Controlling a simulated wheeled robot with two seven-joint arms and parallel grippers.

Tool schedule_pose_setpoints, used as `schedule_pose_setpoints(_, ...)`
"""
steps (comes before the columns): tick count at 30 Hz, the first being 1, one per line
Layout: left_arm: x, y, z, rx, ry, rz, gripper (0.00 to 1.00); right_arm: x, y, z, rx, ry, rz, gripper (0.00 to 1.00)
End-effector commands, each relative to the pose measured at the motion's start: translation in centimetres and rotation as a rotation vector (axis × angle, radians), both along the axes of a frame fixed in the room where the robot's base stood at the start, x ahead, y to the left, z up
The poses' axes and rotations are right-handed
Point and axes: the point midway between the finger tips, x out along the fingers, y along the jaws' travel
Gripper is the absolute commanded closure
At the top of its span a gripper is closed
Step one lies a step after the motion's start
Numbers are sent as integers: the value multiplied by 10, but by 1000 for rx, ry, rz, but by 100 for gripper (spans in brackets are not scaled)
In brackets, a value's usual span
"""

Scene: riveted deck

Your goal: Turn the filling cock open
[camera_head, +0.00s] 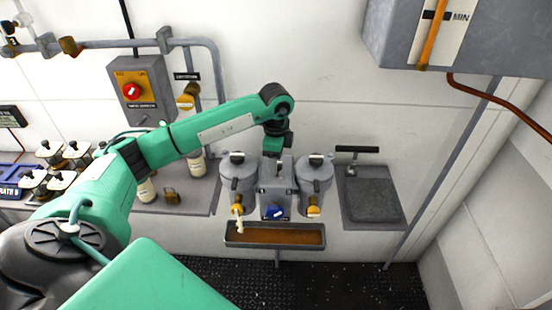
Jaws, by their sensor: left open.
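No part carries a label I can read as the filling cock. A grey twin-vessel unit has a left lidded vessel (237,178) and a right lidded vessel (314,177). A yellow tap (237,210) sits low on the left vessel and another yellow tap (314,211) on the right one. A blue handle (275,213) is on the block between them. A pale lever or spout hangs below the left tap. My left gripper (279,158) is open and points down above the middle of the unit, behind the blue handle. Whether it touches anything is unclear. My right gripper is not in view.
A brown-bottomed trough (275,236) lies under the taps. A grey sink (372,200) stands to the right, and a grey tank marked MIN (470,40) hangs above right. A switch box (138,90) and a yellow valve (186,101) are on the left wall.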

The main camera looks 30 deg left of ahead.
Motion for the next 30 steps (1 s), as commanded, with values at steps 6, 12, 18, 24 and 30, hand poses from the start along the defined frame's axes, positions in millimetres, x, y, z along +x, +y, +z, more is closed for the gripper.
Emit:
schedule_pose_setpoints(6,1,0,16,1,-4,0,44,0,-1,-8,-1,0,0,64)
schedule_pose_setpoints(12,1,0,60,-1,-7,-1,44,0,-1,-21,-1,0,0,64)
schedule_pose_setpoints(18,1,0,105,-1,-6,1,44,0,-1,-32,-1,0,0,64)
schedule_pose_setpoints(24,0,0,130,1,-4,0,44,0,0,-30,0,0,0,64)
schedule_pose_setpoints(30,0,0,138,1,-2,1,44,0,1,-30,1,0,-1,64)
